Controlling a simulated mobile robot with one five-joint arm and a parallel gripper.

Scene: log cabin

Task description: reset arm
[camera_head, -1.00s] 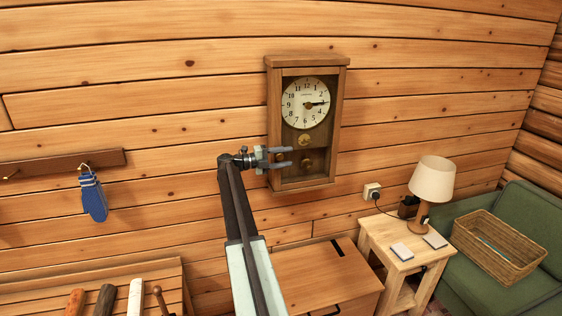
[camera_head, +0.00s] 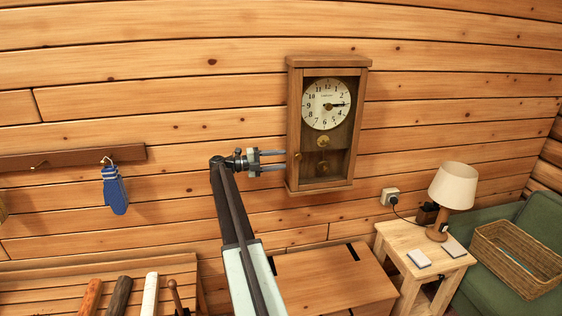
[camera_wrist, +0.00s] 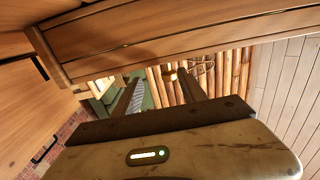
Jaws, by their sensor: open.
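My gripper (camera_head: 284,160) is raised on my arm in the middle of the head view, its two fingers apart and pointing right. Nothing shows between the fingers. In the picture the fingertips lie at the left edge of the wooden wall clock (camera_head: 322,130); I cannot tell whether they touch it. In the wrist view my gripper (camera_wrist: 158,90) shows two separate fingers, with a large wooden body close above them.
A wooden chest (camera_head: 330,278) stands below the clock. To the right are a side table (camera_head: 425,262) with a lamp (camera_head: 453,187), and a green sofa (camera_head: 535,215) holding a wicker basket (camera_head: 515,262). A blue mitt (camera_head: 114,190) hangs on the left wall.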

